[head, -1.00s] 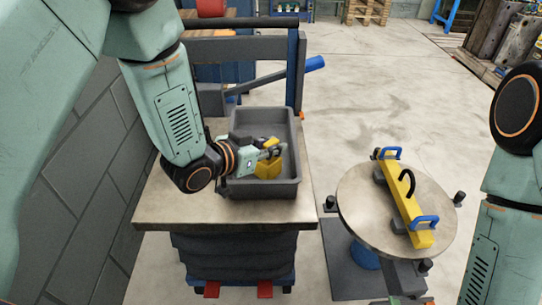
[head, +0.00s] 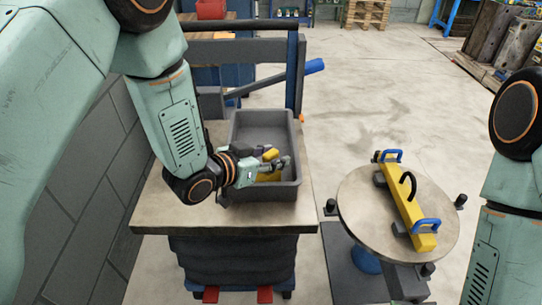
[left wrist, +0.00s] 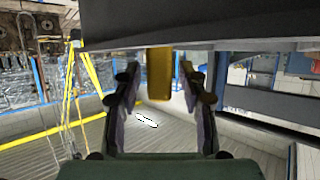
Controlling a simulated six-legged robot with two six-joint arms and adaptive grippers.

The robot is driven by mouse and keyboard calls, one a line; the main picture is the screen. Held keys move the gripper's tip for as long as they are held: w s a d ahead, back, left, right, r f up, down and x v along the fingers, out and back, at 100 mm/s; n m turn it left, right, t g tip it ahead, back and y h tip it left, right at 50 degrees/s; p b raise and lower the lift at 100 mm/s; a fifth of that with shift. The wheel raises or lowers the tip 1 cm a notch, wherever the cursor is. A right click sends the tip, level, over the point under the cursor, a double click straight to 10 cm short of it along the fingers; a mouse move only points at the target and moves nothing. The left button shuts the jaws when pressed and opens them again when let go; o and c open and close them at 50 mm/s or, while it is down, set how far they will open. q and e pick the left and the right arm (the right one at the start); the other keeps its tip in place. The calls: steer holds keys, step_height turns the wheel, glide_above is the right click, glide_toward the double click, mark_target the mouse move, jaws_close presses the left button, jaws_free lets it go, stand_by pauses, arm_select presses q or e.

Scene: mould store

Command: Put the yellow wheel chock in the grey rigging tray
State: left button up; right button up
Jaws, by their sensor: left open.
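The yellow wheel chock (head: 269,177) is inside the grey rigging tray (head: 284,194), toward its front part, partly hidden by my left gripper (head: 275,164). The tray stands on the workbench. My left gripper is over the tray with its fingers open around the chock. In the left wrist view the chock (left wrist: 160,72) shows between the two spread fingers (left wrist: 158,80), with a gap on each side. Whether the chock rests fully on the tray floor is hidden. My right gripper is out of view; only part of the right arm shows.
A round table (head: 361,213) to the right carries a yellow bar with blue handles (head: 407,200). A dark rail and post (head: 296,75) with a blue-ended lever stand behind the tray. A block wall (head: 85,205) is close on the left. Open floor lies beyond.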

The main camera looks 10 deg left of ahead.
arm_select(q)
steer(key=shift+r, duration=0.25)
steer(key=p+v, duration=0.3)
steer(key=v, duration=0.9)
steer(key=shift+p, duration=0.35)
steer(key=shift+f, duration=0.15)
steer(key=s+a+f+n+g+y, duration=0.2)
steer(key=s+f+g, duration=0.1)
steer(key=s+f, duration=0.45)
steer(key=s+a+f+n+g+y, duration=0.2)
steer(key=s+f+g+y, duration=0.1)
steer(key=s+f, duration=0.5)
steer(key=s+a+f+n+g+y, duration=0.2)
steer(key=s+f+g, duration=0.3)
steer(key=s, duration=0.7)
steer(key=shift+s+a+f+n, duration=0.2)
steer(key=shift+a+f+n, duration=0.05)
steer(key=shift+a+n, duration=0.35)
